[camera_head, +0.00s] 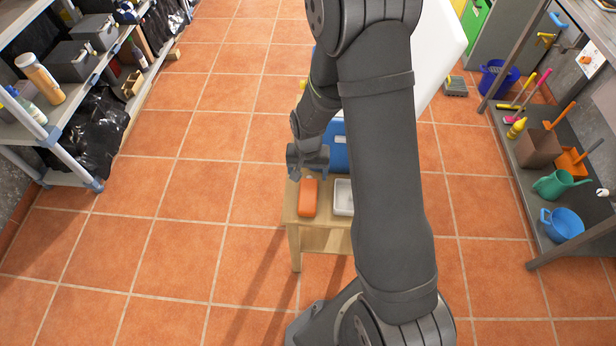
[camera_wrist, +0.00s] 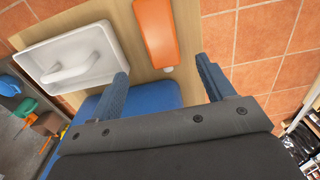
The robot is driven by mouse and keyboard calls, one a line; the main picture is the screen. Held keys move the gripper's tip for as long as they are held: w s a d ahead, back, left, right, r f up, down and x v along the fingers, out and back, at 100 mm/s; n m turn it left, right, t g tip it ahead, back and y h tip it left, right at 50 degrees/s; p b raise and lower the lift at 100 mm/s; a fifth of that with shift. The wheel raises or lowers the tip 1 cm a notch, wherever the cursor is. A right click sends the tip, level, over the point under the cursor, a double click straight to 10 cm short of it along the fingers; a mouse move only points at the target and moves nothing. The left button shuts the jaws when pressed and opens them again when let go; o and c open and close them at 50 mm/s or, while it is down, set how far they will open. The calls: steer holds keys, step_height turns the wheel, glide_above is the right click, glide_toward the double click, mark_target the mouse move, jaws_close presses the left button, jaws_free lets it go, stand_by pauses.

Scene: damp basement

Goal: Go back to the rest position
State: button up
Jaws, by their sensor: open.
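My gripper (camera_head: 308,172) is open and empty, its two fingers apart, above the far side of a small wooden table (camera_head: 318,240). In the wrist view, the open fingers of my gripper (camera_wrist: 165,85) frame part of the tabletop and a blue object. An orange object (camera_head: 308,197) lies on the table just in front of the gripper; it also shows in the wrist view (camera_wrist: 156,32). A white tray (camera_head: 343,196) sits to its right, partly hidden by my arm. In the wrist view the white tray (camera_wrist: 103,42) shows a handle-like shape in it.
A blue object (camera_head: 337,150) stands at the table's far side, partly behind my arm. A shelf (camera_head: 110,55) with boxes and bottles is at left. A shelf with a blue bucket (camera_head: 562,224) and a green watering can (camera_head: 555,184) is at right. The tiled floor left of the table is clear.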

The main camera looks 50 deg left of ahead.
mark_target(308, 194)
stand_by(0.4)
step_height(308, 194, down, 12)
steer(key=shift+f, duration=0.1)
steer(key=shift+r, duration=0.2)
stand_by(0.4)
